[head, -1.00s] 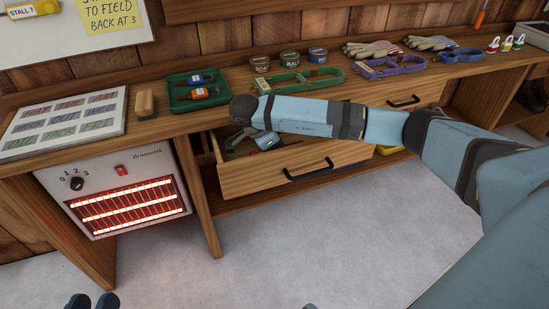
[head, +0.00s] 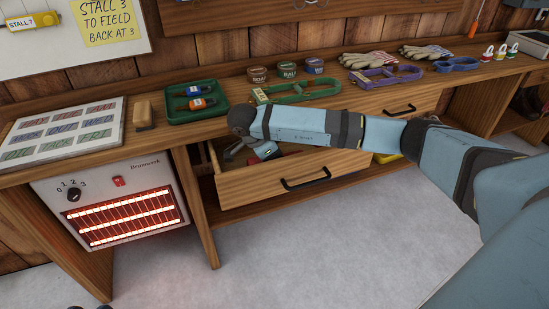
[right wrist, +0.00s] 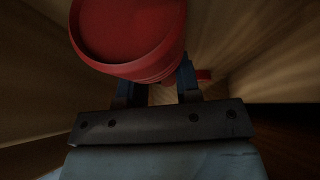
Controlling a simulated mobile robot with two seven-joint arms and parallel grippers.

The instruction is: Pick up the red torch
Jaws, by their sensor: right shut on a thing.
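The red torch (right wrist: 125,35) fills the top of the right wrist view, its round red end close to the camera. My right gripper (right wrist: 155,78) has its two dark fingers on either side of it and is shut on it. In the head view my right gripper (head: 262,152) reaches down into the open drawer (head: 290,180), and my forearm hides much of the drawer's inside. The torch is hard to make out there. Two small dark tips of my left gripper (head: 89,307) show apart at the bottom edge, far from the drawer.
The drawer's wooden walls stand close around my right gripper. Above it, the bench holds a green tray (head: 170,118), tins (head: 287,70), a green strap (head: 297,92) and gloves (head: 370,60). A glowing heater (head: 120,205) stands left of the drawer. The floor in front is clear.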

